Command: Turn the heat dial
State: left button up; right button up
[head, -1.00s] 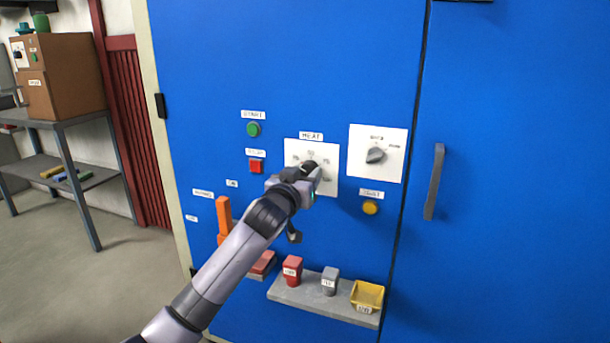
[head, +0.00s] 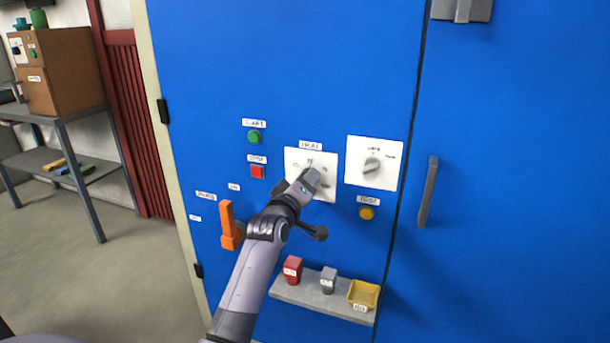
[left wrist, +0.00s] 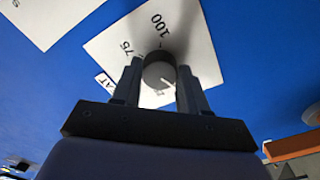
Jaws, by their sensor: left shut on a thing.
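The heat dial plate (head: 326,159) is a white square on the blue door, under a small label. My left gripper (head: 309,176) is at this plate and covers the dial itself in the head view. In the left wrist view, the round grey heat dial (left wrist: 159,74) sits between the two dark fingers of my left gripper (left wrist: 158,88), which is shut on it. The white plate (left wrist: 200,52) there shows the marks 75 and 100. My right gripper is in neither view.
A second dial (head: 371,166) on a white plate is to the right, above a yellow button (head: 367,213). Green (head: 254,137) and red (head: 257,171) buttons and an orange handle (head: 229,226) are to the left. A grey shelf (head: 322,303) holds small items below. A door handle (head: 428,191) is at right.

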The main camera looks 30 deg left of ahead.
pick_arm(q)
jog(key=shift+n+p, duration=0.55)
jog(key=shift+n, duration=0.35)
jog(key=o, duration=1.1)
jog(key=shift+c, duration=0.2)
jog(key=v, duration=0.7)
jog(key=shift+s+f, duration=0.1)
jog(key=shift+s, duration=0.05)
